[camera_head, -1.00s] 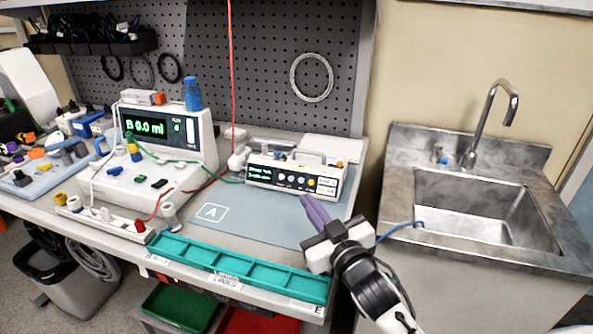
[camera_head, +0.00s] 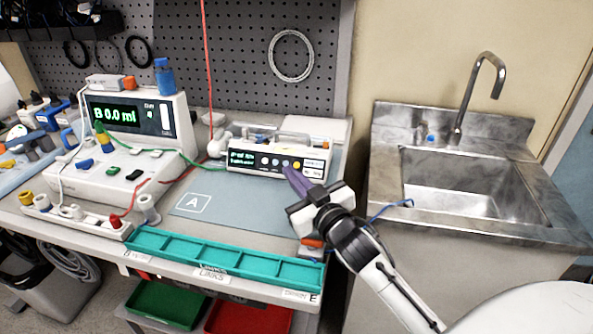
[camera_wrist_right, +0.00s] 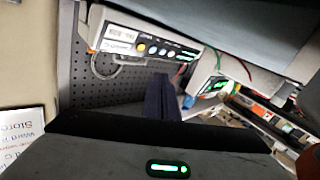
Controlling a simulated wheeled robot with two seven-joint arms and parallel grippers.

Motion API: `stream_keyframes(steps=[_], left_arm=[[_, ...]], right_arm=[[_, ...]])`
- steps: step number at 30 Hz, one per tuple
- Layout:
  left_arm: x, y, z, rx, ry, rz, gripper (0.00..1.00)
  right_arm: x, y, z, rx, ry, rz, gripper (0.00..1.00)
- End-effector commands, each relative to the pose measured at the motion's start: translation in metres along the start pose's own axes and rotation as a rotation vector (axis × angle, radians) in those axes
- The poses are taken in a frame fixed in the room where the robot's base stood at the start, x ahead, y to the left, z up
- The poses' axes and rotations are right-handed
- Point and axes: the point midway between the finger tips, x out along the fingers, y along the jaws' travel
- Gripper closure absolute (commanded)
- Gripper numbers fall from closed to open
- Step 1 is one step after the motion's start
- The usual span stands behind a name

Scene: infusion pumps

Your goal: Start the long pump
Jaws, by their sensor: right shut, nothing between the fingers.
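The long pump (camera_head: 260,145) is a low white box with a handle on top, at the back of the bench. Its black front panel has lit green text on the left, a row of round buttons including a yellow one, and white labelled keys at the right. My right gripper (camera_head: 290,174) has its purple fingers closed together and empty, right in front of the panel's lower edge below the buttons. I cannot tell whether the tips touch it. In the right wrist view the pump (camera_wrist_right: 119,31) appears upside down above the shut fingers (camera_wrist_right: 162,97). My left gripper is out of view.
A larger pump (camera_head: 172,122) reading "B 0.0 ml" stands to the left, with coloured tubes running from it. A teal divided tray (camera_head: 215,261) lines the bench's front edge. A blue-grey mat (camera_head: 235,204) lies clear before the long pump. A sink (camera_head: 470,185) is at the right.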

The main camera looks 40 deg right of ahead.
Motion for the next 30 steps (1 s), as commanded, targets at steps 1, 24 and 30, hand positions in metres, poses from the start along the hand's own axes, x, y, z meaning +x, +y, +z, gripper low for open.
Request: stream_keyframes(steps=[1, 24, 30], left_arm=[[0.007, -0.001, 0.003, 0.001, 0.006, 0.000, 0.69], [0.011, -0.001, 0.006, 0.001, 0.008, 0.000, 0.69], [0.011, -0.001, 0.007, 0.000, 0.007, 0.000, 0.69]], right_arm=[[0.006, 0.004, 0.007, -0.003, 0.002, 0.001, 1.00], [0.029, 0.022, 0.021, 0.000, 0.000, 0.002, 1.00], [0.029, 0.022, 0.021, 0.001, 0.001, 0.002, 1.00]])
